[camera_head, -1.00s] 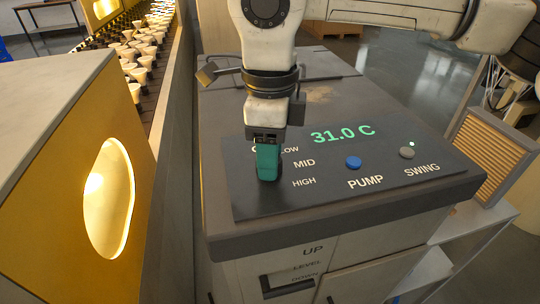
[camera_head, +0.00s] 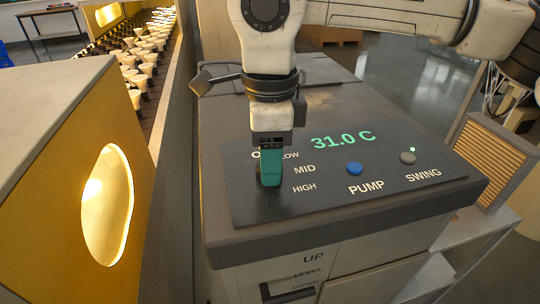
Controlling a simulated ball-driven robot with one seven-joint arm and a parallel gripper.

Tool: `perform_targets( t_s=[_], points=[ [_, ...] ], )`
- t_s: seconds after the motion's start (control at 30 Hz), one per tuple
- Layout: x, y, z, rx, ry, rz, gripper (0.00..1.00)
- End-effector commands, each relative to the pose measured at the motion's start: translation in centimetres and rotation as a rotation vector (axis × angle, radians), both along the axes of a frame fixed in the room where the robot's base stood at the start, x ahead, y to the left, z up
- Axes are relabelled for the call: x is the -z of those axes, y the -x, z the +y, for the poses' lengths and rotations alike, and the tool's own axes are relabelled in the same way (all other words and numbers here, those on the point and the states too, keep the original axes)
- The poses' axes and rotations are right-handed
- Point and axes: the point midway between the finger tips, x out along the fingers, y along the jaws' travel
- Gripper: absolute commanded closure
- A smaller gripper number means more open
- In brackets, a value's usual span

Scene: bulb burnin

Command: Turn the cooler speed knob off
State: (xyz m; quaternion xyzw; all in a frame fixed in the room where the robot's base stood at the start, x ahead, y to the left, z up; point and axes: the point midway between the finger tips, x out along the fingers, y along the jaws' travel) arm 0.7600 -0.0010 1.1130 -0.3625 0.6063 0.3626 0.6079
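The cooler (camera_head: 345,215) has a dark sloped control panel with a green "31.0 C" readout. The speed knob (camera_head: 262,173) is a dark shape at the panel's left, mostly hidden behind my gripper. The labels LOW, MID and HIGH show to its right, and the OFF label is partly covered. My gripper (camera_head: 270,181) points down at the knob with its teal fingers. The fingers overlap the knob in the picture; whether they grip it and how far apart they are cannot be told. The knob's pointer direction is hidden.
A blue PUMP button (camera_head: 354,169) and a grey SWING button (camera_head: 407,158) with a green light sit to the right. A yellow oven-like housing (camera_head: 60,200) and a conveyor of bulbs (camera_head: 145,55) stand at the left. A slatted panel (camera_head: 490,160) stands at the right.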

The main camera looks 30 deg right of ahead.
Motion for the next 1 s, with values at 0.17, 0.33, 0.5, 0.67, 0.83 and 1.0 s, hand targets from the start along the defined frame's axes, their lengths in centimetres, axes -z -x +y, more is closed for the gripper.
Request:
perform_targets(
  t_s=[0.17, 0.33, 0.5, 0.67, 0.83, 1.0],
  points=[
    [0.0, 0.0, 0.0, 0.001, 0.001, 0.000, 0.36],
    [0.0, 0.0, 0.0, 0.001, 0.000, 0.001, 0.31],
    [-0.2, 0.0, 0.0, 0.002, 0.001, 0.002, 0.31],
    [-1.9, -0.1, 0.0, 0.003, 0.001, -0.002, 0.31],
    [-5.2, -0.1, 0.0, 0.003, 0.002, -0.002, 0.31],
    [-8.2, 0.0, 0.0, 0.003, 0.002, 0.000, 0.31]
  ],
)
